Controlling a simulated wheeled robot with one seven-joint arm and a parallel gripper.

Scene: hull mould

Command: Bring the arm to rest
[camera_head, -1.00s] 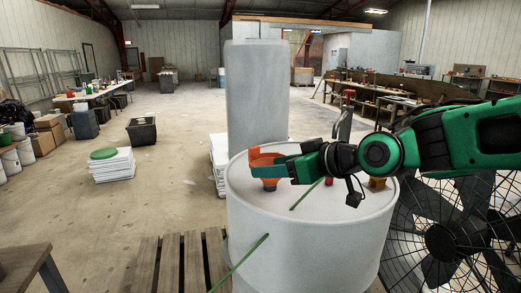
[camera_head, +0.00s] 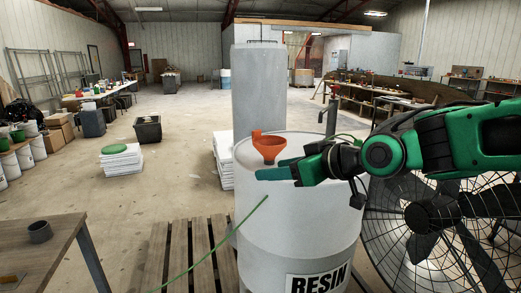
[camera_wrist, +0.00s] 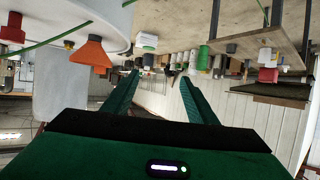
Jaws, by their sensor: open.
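My green arm reaches in from the right in the head view. My gripper (camera_head: 272,174) points left, in front of the white resin drum (camera_head: 290,215), just below the orange funnel (camera_head: 268,147) in the picture. In the wrist view, my gripper (camera_wrist: 158,88) has its two green fingers spread apart with nothing between them. The orange funnel (camera_wrist: 91,54) shows there to the left of the fingers, apart from them. The far side of the drum top is partly hidden by my arm.
A large black fan (camera_head: 425,215) stands behind and below my arm at right. A tall grey column (camera_head: 258,95) rises behind the drum. A pallet (camera_head: 185,250) lies beside the drum.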

